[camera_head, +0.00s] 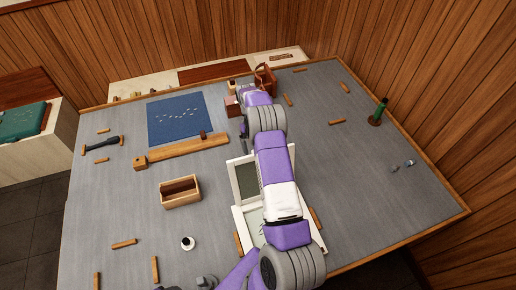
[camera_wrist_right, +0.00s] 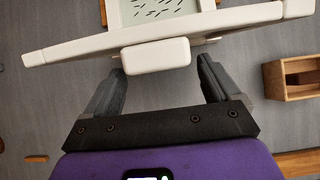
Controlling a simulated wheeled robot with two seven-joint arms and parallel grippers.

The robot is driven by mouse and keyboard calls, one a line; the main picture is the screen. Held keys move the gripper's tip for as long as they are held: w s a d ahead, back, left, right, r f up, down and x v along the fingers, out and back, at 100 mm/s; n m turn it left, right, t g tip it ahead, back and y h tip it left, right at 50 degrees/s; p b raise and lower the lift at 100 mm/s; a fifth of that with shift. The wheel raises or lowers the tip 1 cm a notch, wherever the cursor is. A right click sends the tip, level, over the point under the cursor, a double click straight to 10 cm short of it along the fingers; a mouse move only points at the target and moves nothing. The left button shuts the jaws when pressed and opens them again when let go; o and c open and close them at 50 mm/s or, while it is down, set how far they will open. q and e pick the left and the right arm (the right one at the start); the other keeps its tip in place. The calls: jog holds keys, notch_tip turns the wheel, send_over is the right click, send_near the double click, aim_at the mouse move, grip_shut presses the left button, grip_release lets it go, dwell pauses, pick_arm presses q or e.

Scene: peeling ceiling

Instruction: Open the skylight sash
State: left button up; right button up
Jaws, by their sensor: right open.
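The skylight sash (camera_head: 234,180) is a white-framed panel with a grey pane, partly hidden behind my right arm in the head view. It appears tilted above a white surround (camera_head: 243,222). In the right wrist view the sash's white edge bar (camera_wrist_right: 80,47) crosses the top, with a patterned pane beyond it. A white handle block (camera_wrist_right: 155,55) projects from the bar. My right gripper (camera_wrist_right: 161,68) is open, its fingertips apart on either side of the block. I cannot tell whether they touch it. My left gripper is not identifiable.
A wooden bar (camera_head: 185,150) and blue mat (camera_head: 175,118) lie further left.

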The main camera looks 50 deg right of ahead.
jog(key=shift+w+r, duration=0.1)
pick_arm(q)
jog(key=shift+f, duration=0.15)
jog(key=shift+r+p, duration=1.45)
jog(key=shift+r, duration=0.15)
pick_arm(e)
jog(key=v, duration=0.7)
jog(key=shift+w+r, duration=0.1)
jog(key=shift+r, duration=0.05)
